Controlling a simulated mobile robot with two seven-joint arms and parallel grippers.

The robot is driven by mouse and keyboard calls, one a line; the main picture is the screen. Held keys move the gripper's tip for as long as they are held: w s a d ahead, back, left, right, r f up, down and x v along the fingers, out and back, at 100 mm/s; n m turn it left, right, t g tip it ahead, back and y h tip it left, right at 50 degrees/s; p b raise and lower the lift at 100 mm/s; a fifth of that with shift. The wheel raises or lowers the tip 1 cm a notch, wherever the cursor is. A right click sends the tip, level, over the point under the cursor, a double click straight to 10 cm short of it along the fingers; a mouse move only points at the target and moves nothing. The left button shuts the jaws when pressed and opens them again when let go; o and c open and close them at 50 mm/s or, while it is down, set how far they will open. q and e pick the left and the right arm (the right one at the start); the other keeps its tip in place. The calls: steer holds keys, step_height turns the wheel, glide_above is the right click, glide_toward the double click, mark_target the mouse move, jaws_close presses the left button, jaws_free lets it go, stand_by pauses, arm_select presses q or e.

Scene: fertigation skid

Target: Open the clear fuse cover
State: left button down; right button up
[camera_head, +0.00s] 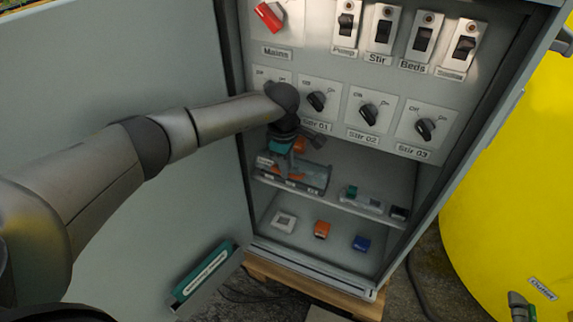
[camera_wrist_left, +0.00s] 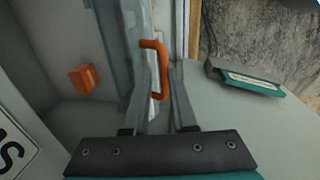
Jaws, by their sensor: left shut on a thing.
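The clear fuse cover (camera_head: 318,174) is a see-through panel on the upper shelf inside the open cabinet. In the left wrist view, the clear cover (camera_wrist_left: 131,40) stands beside its orange handle (camera_wrist_left: 163,62). My left gripper (camera_head: 288,167) reaches in at the cover's left part and hides some of it. In the left wrist view, my left gripper (camera_wrist_left: 165,80) has its two fingers close around the lower part of the orange handle, shut on it. How far the cover is swung is hard to tell. My right gripper is not in view.
The open cabinet door (camera_head: 130,60) stands at left, with a teal booklet (camera_head: 205,272) in its holder. Knobs and switches line the panel above. The lower shelf has a white (camera_head: 284,221), an orange (camera_head: 322,229) and a blue part (camera_head: 361,243). A yellow tank (camera_head: 510,150) stands right.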

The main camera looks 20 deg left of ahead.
arm_select(q)
steer(key=shift+w+r+t, duration=0.3)
steer(key=shift+w+r, duration=0.3)
steer(key=shift+w, duration=0.25)
steer(key=c, duration=0.9)
jaws_free()
steer(key=shift+w+f, duration=0.15)
